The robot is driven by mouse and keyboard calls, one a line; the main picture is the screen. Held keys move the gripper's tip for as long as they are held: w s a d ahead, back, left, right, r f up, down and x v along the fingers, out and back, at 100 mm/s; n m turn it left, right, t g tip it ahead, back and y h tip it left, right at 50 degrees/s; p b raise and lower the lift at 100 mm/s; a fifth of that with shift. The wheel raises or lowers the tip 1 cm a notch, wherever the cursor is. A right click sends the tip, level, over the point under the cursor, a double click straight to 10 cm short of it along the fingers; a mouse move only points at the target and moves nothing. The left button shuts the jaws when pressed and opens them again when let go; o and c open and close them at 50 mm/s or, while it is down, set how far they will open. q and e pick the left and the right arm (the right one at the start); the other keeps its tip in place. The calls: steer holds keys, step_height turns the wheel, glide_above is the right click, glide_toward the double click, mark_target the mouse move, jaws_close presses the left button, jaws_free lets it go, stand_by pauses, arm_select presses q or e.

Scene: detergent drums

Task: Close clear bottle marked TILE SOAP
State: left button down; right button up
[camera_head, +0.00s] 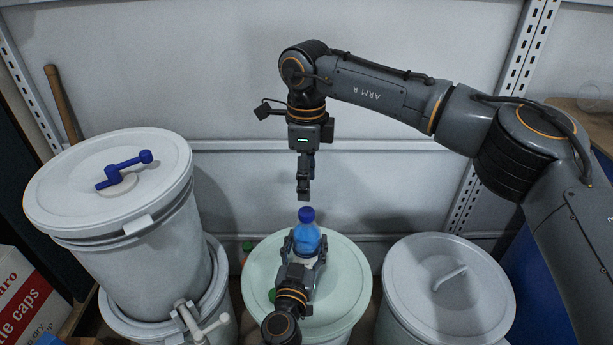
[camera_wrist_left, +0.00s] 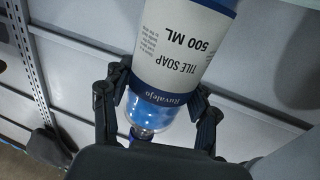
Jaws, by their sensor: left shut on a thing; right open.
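The clear bottle with blue liquid (camera_head: 306,238) stands upright over the pale green drum lid (camera_head: 345,265) in the head view. Its label, reading TILE SOAP 500 ML, shows upside down in the left wrist view (camera_wrist_left: 185,50). A blue cap (camera_head: 306,214) sits on the bottle's neck; I cannot tell whether it is tight.
A white drum with a blue tap on its lid (camera_head: 110,200) stands stacked at left. A grey-white lidded drum (camera_head: 440,295) stands at right. A red and white box (camera_head: 30,300) is at lower left. The wall (camera_head: 230,100) is close behind.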

mark_target(306, 211)
steer(key=shift+n, duration=0.8)
steer(key=shift+f, duration=4)
steer(key=shift+c, duration=0.2)
jaws_close()
steer(key=m, duration=0.8)
steer(key=shift+o, duration=0.9)
jaws_free()
steer(key=shift+r, duration=0.1)
